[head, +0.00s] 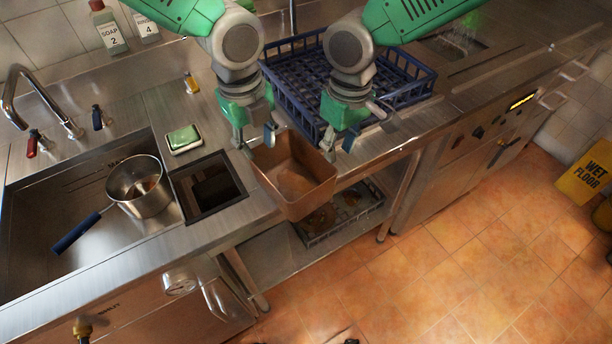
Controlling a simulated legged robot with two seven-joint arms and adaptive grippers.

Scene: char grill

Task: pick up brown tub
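The brown tub (297,196) is an empty-looking, open-topped rectangular tub at the front edge of the steel counter, in the middle of the view. Its near side reaches out past the counter edge. My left gripper (256,142) is at the tub's left rear rim, with its fingers apart on either side of the rim. My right gripper (339,145) is at the tub's right rear rim, also with its fingers visibly apart. The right fingers partly hide that corner. I cannot tell whether any finger touches the tub.
A blue dish rack (412,75) stands behind the tub. On the left are a sink with a steel pot (139,200), a dark square opening (208,187) and a green sponge (183,138). A lower shelf holds a tray (345,219).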

